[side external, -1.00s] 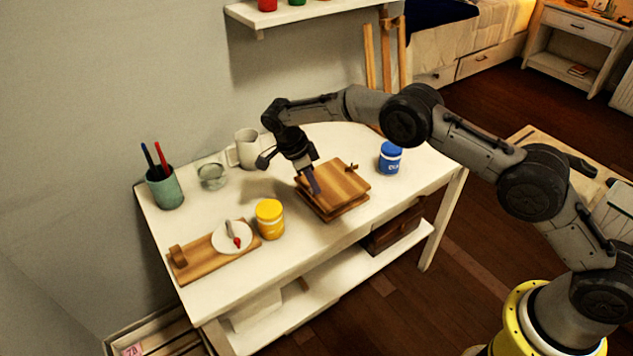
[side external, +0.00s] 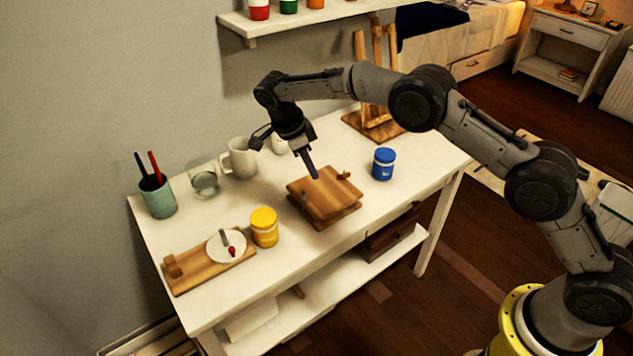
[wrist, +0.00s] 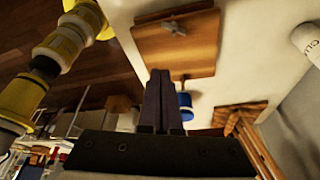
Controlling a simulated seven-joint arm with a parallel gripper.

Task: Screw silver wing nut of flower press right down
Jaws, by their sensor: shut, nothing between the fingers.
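The flower press (side external: 318,203) is a stack of wooden boards on the white table. It also shows in the wrist view (wrist: 200,50). A silver-grey wing nut (wrist: 174,28) sits on its top board in the wrist view; I cannot make it out in the side view. A small dark brown fitting (side external: 343,176) stands near the board's right edge, on the blue jar's side. My gripper (side external: 315,177) is shut and empty, pointing down over the back part of the press. Its fingertips (wrist: 160,72) are apart from the silver nut in the wrist view.
A blue jar (side external: 383,165) stands right of the press, a yellow jar (side external: 264,228) to its left. A mug (side external: 240,158), glass (side external: 204,180) and pen cup (side external: 158,197) stand at the back left. A board with a white dish (side external: 226,247) lies front left. An easel (side external: 378,115) stands behind.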

